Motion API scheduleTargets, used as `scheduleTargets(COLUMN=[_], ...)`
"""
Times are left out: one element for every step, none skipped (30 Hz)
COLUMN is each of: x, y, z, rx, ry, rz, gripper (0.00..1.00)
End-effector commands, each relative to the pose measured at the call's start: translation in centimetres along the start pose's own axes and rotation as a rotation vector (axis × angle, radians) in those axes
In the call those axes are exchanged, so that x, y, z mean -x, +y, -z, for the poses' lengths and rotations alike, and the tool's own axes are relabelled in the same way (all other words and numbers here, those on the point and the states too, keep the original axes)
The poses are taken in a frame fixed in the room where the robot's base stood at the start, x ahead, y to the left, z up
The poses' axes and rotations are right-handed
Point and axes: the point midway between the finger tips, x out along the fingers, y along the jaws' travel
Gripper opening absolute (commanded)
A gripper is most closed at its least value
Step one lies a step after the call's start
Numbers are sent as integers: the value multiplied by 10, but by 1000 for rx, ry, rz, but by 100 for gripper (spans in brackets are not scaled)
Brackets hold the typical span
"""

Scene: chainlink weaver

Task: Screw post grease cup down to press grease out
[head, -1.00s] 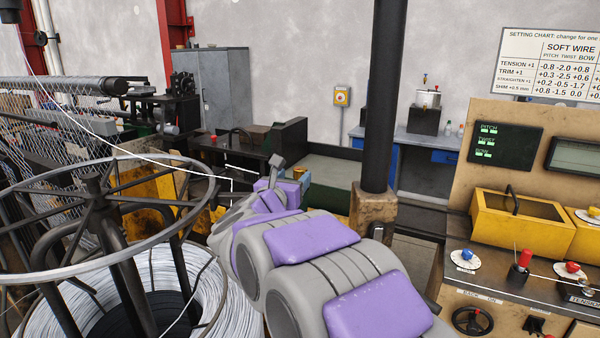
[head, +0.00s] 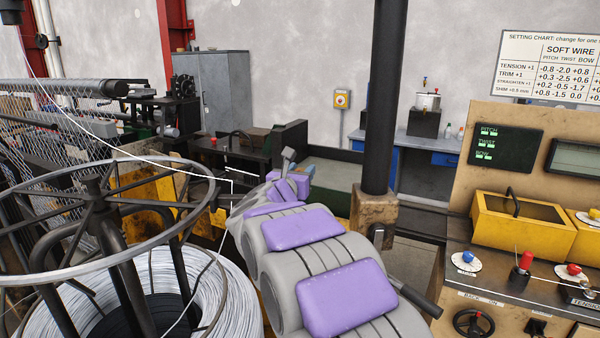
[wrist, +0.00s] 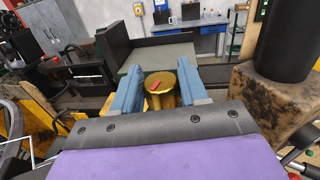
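A brass grease cup (wrist: 163,84) with a red mark on its top shows in the wrist view, between the two blue fingers of my gripper (wrist: 161,82). The fingers are wide apart, one on each side of the cup and very close to it. I cannot tell whether they touch it. In the head view my gripper (head: 290,178) is small and partly hidden by my own arm, and the cup cannot be made out there.
A dark column on a worn block (head: 373,215) stands just right of my arm. A wire reel (head: 50,280) with a round top frame is close at left, with a white wire running over it. A control bench (head: 530,250) is at right.

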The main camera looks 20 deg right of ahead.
Motion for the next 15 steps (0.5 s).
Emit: scheduleTargets(x=[0,0,0,0,0,0,0,0,0,0,0,0,0,0,0], y=[1,1,1,1,1,1,1,1,1,1,1,2,2,2,3], z=[0,0,0,0,0,0,0,0,0,0,0,0,0,0,0], rx=[0,0,0,0,1,1,1,1,1,1,1,1,1,1,0], ry=[0,0,0,0,0,0,0,0,0,0,0,0,0,0,0], rz=[-1,-2,-2,-2,-2,-2,-2,-2,-2,-2,-2,-1,0,1,4], gripper=[36,33,29,26,23,19,16,14,12,12,12,12,12,12,12])
